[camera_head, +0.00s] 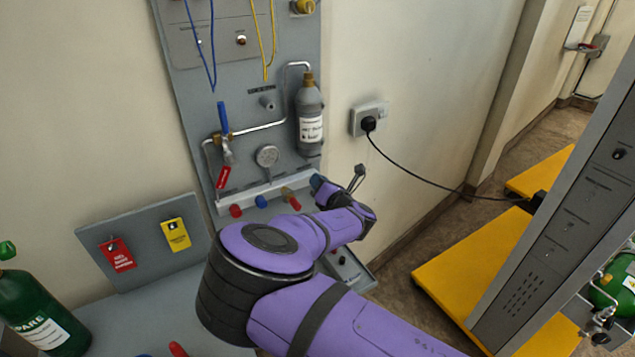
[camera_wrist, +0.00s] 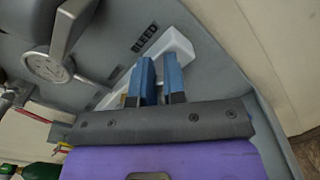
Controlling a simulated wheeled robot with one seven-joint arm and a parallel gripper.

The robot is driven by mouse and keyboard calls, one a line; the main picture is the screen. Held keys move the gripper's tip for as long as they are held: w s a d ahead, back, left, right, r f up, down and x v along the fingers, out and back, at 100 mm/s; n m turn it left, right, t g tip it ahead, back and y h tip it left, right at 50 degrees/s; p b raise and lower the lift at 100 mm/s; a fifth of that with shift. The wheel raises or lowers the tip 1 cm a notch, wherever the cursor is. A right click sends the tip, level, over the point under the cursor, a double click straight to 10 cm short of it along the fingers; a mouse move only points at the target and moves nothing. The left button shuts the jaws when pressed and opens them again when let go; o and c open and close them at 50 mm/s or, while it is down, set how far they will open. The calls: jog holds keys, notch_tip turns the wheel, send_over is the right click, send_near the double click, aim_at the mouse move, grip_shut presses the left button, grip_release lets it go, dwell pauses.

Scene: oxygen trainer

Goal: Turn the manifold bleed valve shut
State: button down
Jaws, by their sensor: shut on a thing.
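The white manifold bar (camera_head: 250,193) runs along the bottom of the grey wall panel. My gripper (camera_wrist: 160,62) is at its right end, below the BLEED label (camera_wrist: 145,37) in the wrist view. In the wrist view the two blue fingers stand close together against the white manifold end (camera_wrist: 180,43). The gripper is shut on the bleed valve's handle, which is mostly hidden by the fingers. In the head view my gripper (camera_head: 318,184) is small and partly covered by my purple wrist. I cannot tell the handle's angle.
Other manifold handles, a red one (camera_head: 236,211) and a blue one (camera_head: 261,201), sit left of my gripper. A gauge (camera_head: 267,156) and a grey bottle (camera_head: 310,118) are above. A plugged cable (camera_head: 410,174) crosses the wall at right. A green cylinder (camera_head: 40,318) stands at lower left.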

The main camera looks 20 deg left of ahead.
jog(key=m, duration=0.3)
jog(key=shift+w+d+f+m, duration=0.15)
jog(key=shift+w+f+m, duration=0.05)
jog(key=shift+m, duration=0.2)
jog(key=f+m, duration=0.1)
jog(key=m, duration=0.7)
jog(key=s+f+m, duration=0.1)
jog(key=m, duration=0.7)
jog(key=a+f+m, duration=0.1)
jog(key=m, duration=0.7)
jog(key=shift+s+f, duration=0.1)
jog(key=shift+s, duration=0.05)
jog(key=shift+m, duration=0.3)
jog(key=c, duration=1.2)
grip_release()
